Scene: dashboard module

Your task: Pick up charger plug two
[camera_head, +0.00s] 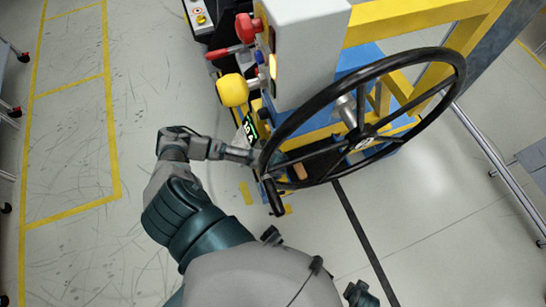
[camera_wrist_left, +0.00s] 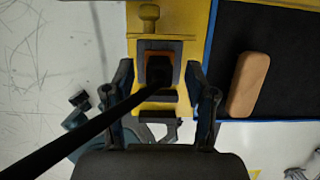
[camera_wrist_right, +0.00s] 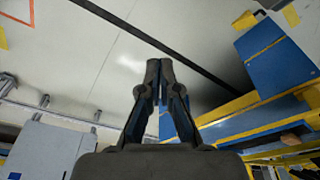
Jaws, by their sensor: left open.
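A dark plug-like piece with an orange-brown edge (camera_wrist_left: 159,57) sits in a black holder on the yellow panel in the left wrist view. It looks like a charger plug, but I see no number on it. My left gripper (camera_wrist_left: 163,90) is open, with one finger on each side of the holder. In the head view the left gripper (camera_head: 252,157) is beside the steering wheel's left rim, its tips partly hidden. My right gripper (camera_wrist_right: 159,68) is shut and empty over open floor in the right wrist view.
The black steering wheel (camera_head: 445,62) overhangs the module, and a dark bar crosses the left wrist view in front of the left finger. A tan block (camera_wrist_left: 249,84) lies on the black tray right of the holder. A yellow knob (camera_head: 232,90) sticks out nearby.

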